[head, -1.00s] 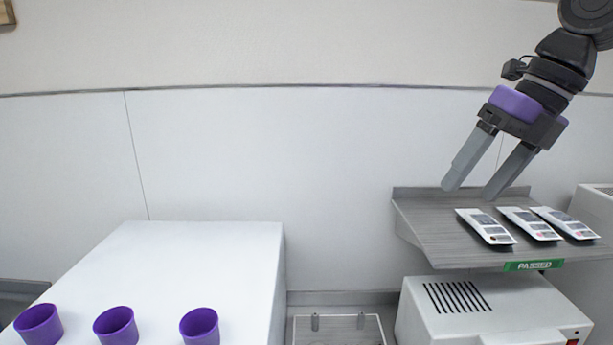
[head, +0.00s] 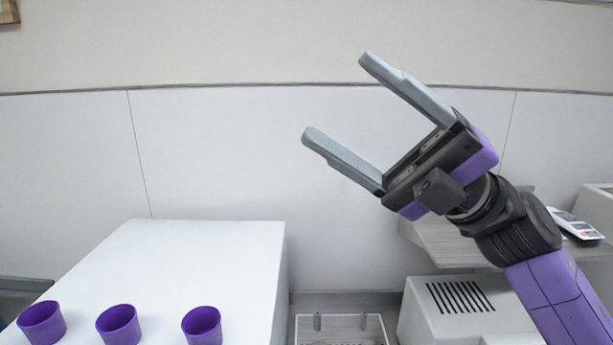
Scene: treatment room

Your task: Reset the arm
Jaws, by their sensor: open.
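My gripper (head: 336,95) is open and empty, raised in the air right of centre in the head view. Its two grey fingers are spread apart and point up and to the left. My arm comes in from the lower right corner. Nothing touches the fingers.
A grey shelf (head: 425,238) is partly hidden behind my arm, with a white packet (head: 575,226) showing at its right. A white machine (head: 425,312) with a slotted top stands below. Three purple cups, including the middle cup (head: 119,324), stand on the white table (head: 190,255). A clear tray (head: 340,322) lies low between.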

